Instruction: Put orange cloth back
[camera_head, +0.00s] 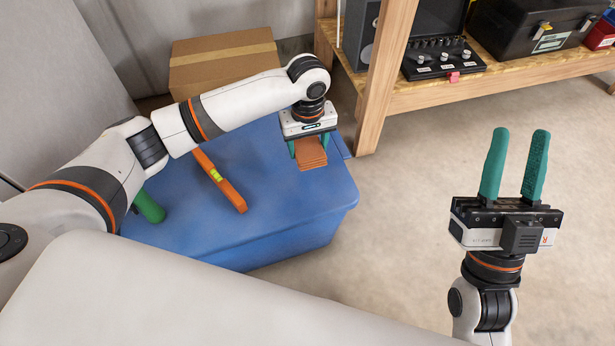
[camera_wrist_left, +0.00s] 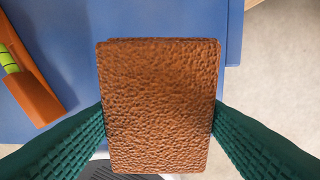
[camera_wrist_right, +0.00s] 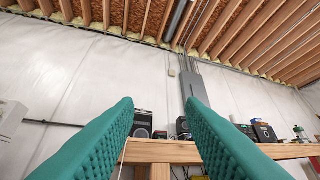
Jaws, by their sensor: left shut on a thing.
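The orange cloth (camera_head: 311,153) is a folded, rough-textured brown-orange stack at the right end of the blue bin's lid. My left gripper (camera_head: 310,150) points down at the lid, its green fingers shut on the two sides of the cloth. In the left wrist view the cloth (camera_wrist_left: 160,105) fills the middle between the fingers. I cannot tell whether it touches the lid. My right gripper (camera_head: 514,165) is raised over the floor at the right, its fingers apart and empty. In the right wrist view only background shows between its fingers (camera_wrist_right: 160,120).
The blue bin (camera_head: 270,215) carries an orange level (camera_head: 220,180) and a green object (camera_head: 149,207). A cardboard box (camera_head: 222,62) stands behind it. A wooden shelf (camera_head: 480,80) at the back right holds a socket set (camera_head: 442,58) and a black toolbox (camera_head: 530,30). The concrete floor between is clear.

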